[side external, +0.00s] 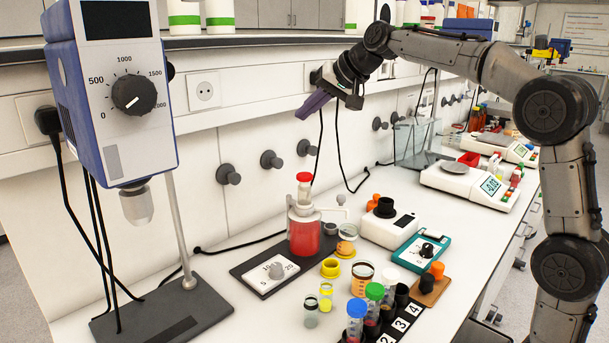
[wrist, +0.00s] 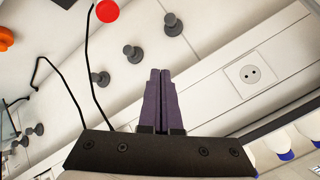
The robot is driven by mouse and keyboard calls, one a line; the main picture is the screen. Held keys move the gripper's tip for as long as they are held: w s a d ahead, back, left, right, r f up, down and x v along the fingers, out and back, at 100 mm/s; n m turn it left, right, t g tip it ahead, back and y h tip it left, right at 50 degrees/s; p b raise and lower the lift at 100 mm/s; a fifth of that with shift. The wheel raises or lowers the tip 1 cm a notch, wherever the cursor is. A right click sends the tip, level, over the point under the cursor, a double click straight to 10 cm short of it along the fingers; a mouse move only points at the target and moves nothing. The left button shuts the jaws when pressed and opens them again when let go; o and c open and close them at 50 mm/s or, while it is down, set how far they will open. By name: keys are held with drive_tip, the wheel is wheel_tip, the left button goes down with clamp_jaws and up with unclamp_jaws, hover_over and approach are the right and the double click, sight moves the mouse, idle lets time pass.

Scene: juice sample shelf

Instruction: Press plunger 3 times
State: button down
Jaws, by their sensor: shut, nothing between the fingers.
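The plunger (side external: 304,186) is a red-capped piston on top of a clear dispenser jar (side external: 303,235) filled with red liquid. The jar stands on a dark base plate near the middle of the bench in the side view. A round red top (wrist: 107,11), which looks like the plunger's cap, shows at the upper edge of the wrist view. My gripper (side external: 301,116) is shut and empty, with its purple fingers together. It hangs above the plunger, clearly apart from it, near the wall. The closed fingers also show in the wrist view (wrist: 160,73).
A stirrer motor (side external: 112,100) on a stand is at the left. Small vials and a numbered rack of capped tubes (side external: 385,320) stand in front. Wall knobs (side external: 271,159) stick out behind. Scales (side external: 465,182) stand at the right.

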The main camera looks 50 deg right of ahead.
sight(308, 176)
drive_tip(key=shift+g, duration=0.3)
drive_tip(key=f, duration=0.1)
drive_tip(key=w+d+f, duration=0.2)
drive_tip(key=shift+d+f, duration=0.2)
drive_tip(key=shift+f, duration=0.15)
drive_tip(key=shift+f, duration=4.35)
drive_tip(key=shift+f, duration=0.1)
drive_tip(key=shift+f, duration=0.35)
